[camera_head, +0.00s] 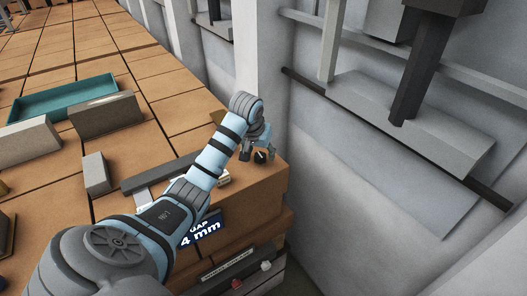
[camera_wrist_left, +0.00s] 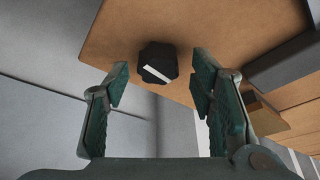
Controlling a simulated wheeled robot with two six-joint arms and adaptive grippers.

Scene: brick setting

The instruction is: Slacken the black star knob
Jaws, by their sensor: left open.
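The black star knob (camera_wrist_left: 158,62) shows in the left wrist view as a dark, many-sided knob with a white bar across its face. In the head view the knob (camera_head: 261,157) is small, near the far right corner of the brown brick-like top. My left gripper (camera_head: 259,151) is at the knob, its fingers pointing down. In the left wrist view the left gripper (camera_wrist_left: 160,84) is open, with the knob framed between its two fingertips. Neither finger visibly touches the knob. My right gripper is not in view.
A blue sign (camera_head: 202,229) reading "GAP 4 mm" is partly behind my left arm. A teal tray (camera_head: 30,107) and several grey blocks (camera_head: 97,174) lie on the left. A grey wall (camera_head: 330,170) with machine parts stands on the right. A red knob (camera_head: 237,284) is low in front.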

